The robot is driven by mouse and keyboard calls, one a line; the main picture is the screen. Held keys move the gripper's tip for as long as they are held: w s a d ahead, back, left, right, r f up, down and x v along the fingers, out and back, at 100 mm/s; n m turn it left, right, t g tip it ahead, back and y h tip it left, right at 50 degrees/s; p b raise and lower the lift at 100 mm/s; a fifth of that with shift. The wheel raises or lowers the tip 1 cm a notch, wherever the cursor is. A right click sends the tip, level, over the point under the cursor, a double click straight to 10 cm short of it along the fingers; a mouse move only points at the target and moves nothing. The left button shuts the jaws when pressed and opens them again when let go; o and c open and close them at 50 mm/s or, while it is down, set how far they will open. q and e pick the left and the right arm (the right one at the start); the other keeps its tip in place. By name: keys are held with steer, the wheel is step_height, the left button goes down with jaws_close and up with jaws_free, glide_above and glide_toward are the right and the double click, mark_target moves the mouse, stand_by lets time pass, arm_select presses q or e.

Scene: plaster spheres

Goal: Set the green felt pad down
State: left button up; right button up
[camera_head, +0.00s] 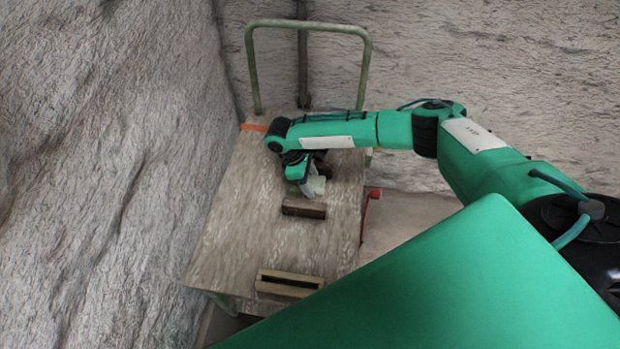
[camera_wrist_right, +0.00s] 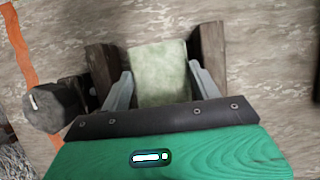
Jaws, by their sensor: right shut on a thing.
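The pale green felt pad (camera_wrist_right: 158,72) is between the two grey fingers of my right gripper (camera_wrist_right: 160,82) in the right wrist view. The gripper is shut on it. In the head view the pad (camera_head: 317,185) shows as a small pale patch below my right wrist, over the cart top. One dark brown wooden piece (camera_wrist_right: 102,70) stands left of the pad and another (camera_wrist_right: 211,55) right of it in the wrist view. I cannot tell whether the pad touches the surface below. My left gripper is out of view.
The wooden cart top (camera_head: 240,225) has a green tube handle (camera_head: 310,24) at its far end. A slotted wooden frame (camera_head: 288,283) lies near its front edge. A dark grey faceted object (camera_wrist_right: 55,107) is beside the gripper. An orange strip (camera_head: 254,127) marks the far left. Rough walls stand close.

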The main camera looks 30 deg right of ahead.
steer(key=shift+f+b, duration=0.85)
steer(key=shift+f, duration=1.3)
steer(key=shift+s+d+f+b, duration=0.1)
steer(key=shift+f+b, duration=0.2)
steer(key=shift+f, duration=0.25)
